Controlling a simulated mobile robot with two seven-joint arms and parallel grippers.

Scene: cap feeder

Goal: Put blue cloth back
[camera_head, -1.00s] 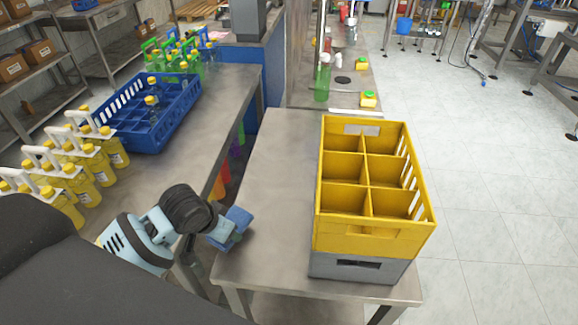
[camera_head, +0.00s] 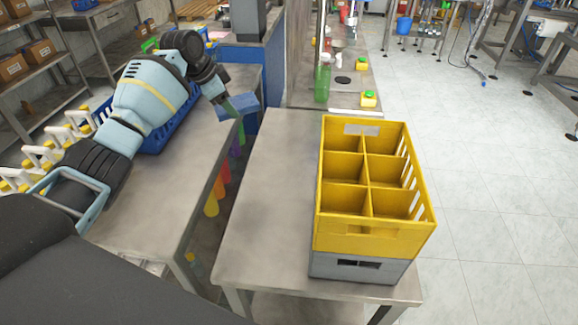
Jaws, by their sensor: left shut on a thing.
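The blue cloth (camera_head: 247,102) is at the fingertips of my left gripper (camera_head: 229,106). The gripper is shut on it, beyond the front part of the left table, near the gap between the two tables. A narrow green piece shows beside the cloth; I cannot tell what it belongs to. Several coloured items hang in a row along the left table's right side, among them a red one (camera_head: 225,171), an orange one (camera_head: 218,188) and a yellow one (camera_head: 211,206). My right gripper is not in view.
A yellow divided crate (camera_head: 372,243) stands on a grey crate (camera_head: 360,268) on the right table (camera_head: 268,205). That table's left part is clear. A blue crate (camera_head: 157,139) and bottles with white handles (camera_head: 42,152) are partly behind my left arm.

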